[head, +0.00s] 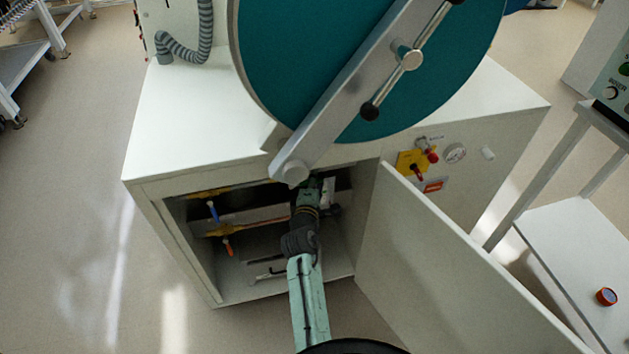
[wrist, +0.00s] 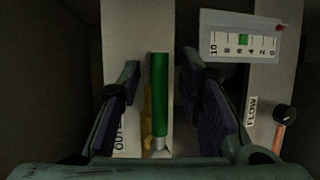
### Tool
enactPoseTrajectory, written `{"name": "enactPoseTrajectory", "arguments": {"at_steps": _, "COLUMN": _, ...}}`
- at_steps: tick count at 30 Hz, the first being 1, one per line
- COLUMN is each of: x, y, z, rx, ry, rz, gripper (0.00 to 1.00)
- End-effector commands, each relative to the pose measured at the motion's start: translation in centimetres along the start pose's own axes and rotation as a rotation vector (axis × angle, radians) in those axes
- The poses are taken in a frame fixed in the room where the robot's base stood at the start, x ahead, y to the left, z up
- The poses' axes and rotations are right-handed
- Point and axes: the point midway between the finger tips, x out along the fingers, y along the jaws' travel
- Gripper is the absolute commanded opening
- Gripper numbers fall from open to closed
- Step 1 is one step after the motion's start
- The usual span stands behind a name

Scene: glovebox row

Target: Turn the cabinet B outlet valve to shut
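A valve with a green lever (wrist: 160,95) stands in the middle of the wrist view, lever upright in the picture, on a metal stem at its lower end. Beside it is a white label (wrist: 120,138) reading "OUT…", the rest hidden behind a finger. My gripper (wrist: 159,72) is open, one finger on each side of the lever, with visible gaps to it. In the head view my gripper (head: 311,187) reaches into the open cabinet (head: 150,190) and hides the green lever.
A gauge (wrist: 240,42) and a "FLOW" label (wrist: 252,110) with a black knob (wrist: 285,113) sit right of the lever. The open door (head: 440,270) stands right of my arm.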

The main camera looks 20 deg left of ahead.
Motion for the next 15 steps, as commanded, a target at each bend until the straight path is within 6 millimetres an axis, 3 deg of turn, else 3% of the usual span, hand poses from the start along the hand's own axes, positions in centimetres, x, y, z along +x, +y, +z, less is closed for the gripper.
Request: {"name": "enactPoseTrajectory", "arguments": {"at_steps": 15, "x": -0.04, "y": 0.01, "z": 0.0, "rx": 0.0, "ry": 0.0, "rz": 0.0, "gripper": 0.0}}
